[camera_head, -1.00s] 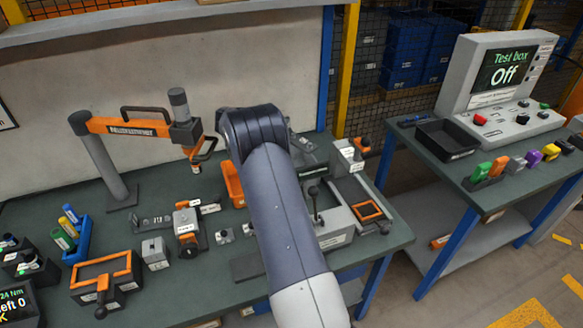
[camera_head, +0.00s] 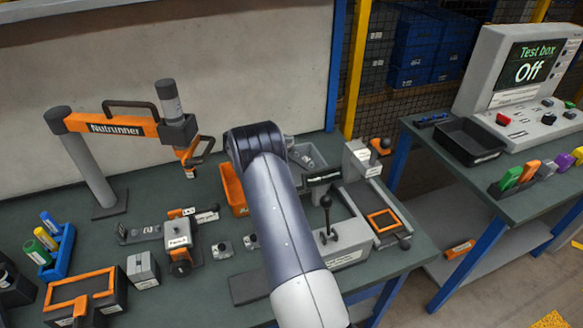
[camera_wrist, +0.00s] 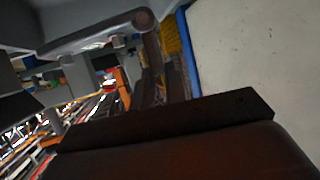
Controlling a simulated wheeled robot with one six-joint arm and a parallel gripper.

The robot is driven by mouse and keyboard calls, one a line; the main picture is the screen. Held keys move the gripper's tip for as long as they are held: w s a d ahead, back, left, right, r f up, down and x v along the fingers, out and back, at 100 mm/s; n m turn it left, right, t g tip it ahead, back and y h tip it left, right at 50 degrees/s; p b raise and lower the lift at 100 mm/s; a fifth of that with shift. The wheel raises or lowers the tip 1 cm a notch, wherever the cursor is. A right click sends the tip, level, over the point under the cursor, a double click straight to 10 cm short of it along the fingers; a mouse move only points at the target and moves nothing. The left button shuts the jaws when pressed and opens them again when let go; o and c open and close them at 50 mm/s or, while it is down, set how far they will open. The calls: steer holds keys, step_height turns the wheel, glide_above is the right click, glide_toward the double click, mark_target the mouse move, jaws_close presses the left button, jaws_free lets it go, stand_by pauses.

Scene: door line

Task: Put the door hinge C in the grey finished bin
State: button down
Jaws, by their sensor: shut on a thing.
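In the head view my arm covers the middle of the bench, and my gripper is hidden behind it. In the wrist view a dark bar (camera_wrist: 170,120) with a brownish surface below fills the lower part, at my gripper. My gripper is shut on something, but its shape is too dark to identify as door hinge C. A grey bin (camera_head: 308,156) stands at the back of the bench, just right of my arm's elbow, partly hidden. It may be the finished bin; no label on it is readable. I cannot pick out door hinge C in the head view.
An orange bin (camera_head: 233,190) stands left of my arm. The Nutrunner (camera_head: 120,128) on its post stands at back left. A lever fixture (camera_head: 340,240) stands close right of my arm. A black tray (camera_head: 468,142) and the test box (camera_head: 520,75), reading Off, are on the right table.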

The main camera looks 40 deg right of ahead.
steer(key=shift+f+p, duration=0.7)
steer(key=shift+f, duration=3.05)
steer(key=shift+f, duration=0.25)
steer(key=c, duration=1.4)
jaws_free()
steer(key=shift+c, duration=0.2)
steer(key=shift+r, duration=0.1)
steer(key=shift+r, duration=0.15)
steer(key=b+v, duration=0.2)
steer(key=v, duration=0.5)
steer(key=shift+a, duration=0.25)
